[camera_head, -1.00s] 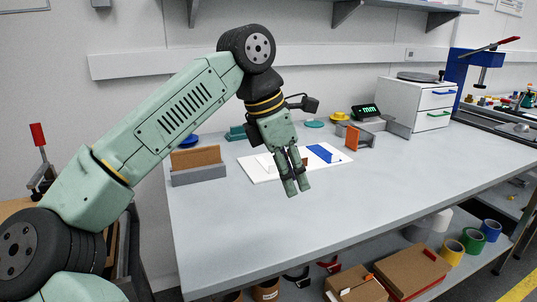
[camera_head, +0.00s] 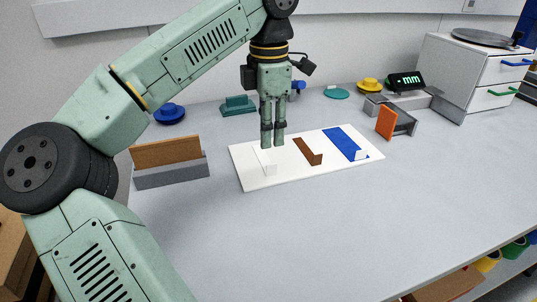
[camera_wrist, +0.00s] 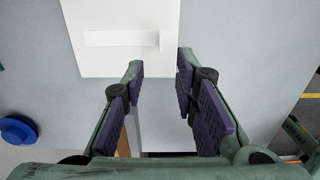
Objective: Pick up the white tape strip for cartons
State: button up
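A white backlit board (camera_head: 320,172) lies on the bench with three strips on it. The white tape strip (camera_head: 264,160) is at its left end, pale on pale, with a small raised tab at its near end. In the wrist view the white tape strip (camera_wrist: 115,39) lies across the white board (camera_wrist: 110,65), its tab at the right. My gripper (camera_head: 272,148) points down above the board, close to the white strip. In the wrist view my gripper (camera_wrist: 160,62) is open, its fingers apart and nothing between them. I cannot tell the exact height above the strip.
A brown strip (camera_head: 307,152) and a blue strip (camera_head: 343,142) lie to the right on the board. A grey holder (camera_head: 172,175) with a brown panel stands left. An orange piece on a grey bracket (camera_head: 404,123) stands right. The front of the bench is clear.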

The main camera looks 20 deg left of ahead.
aim_at(270, 163)
notch_tip(270, 163, down, 3)
jog(key=shift+s+r, duration=0.15)
jog(key=shift+r, duration=0.05)
jog(key=shift+d+f+p, duration=0.1)
jog(key=shift+f+p, duration=0.75)
jog(key=shift+f, duration=2.15)
jog(key=shift+w, duration=0.2)
jog(key=shift+c, duration=0.4)
grip_shut()
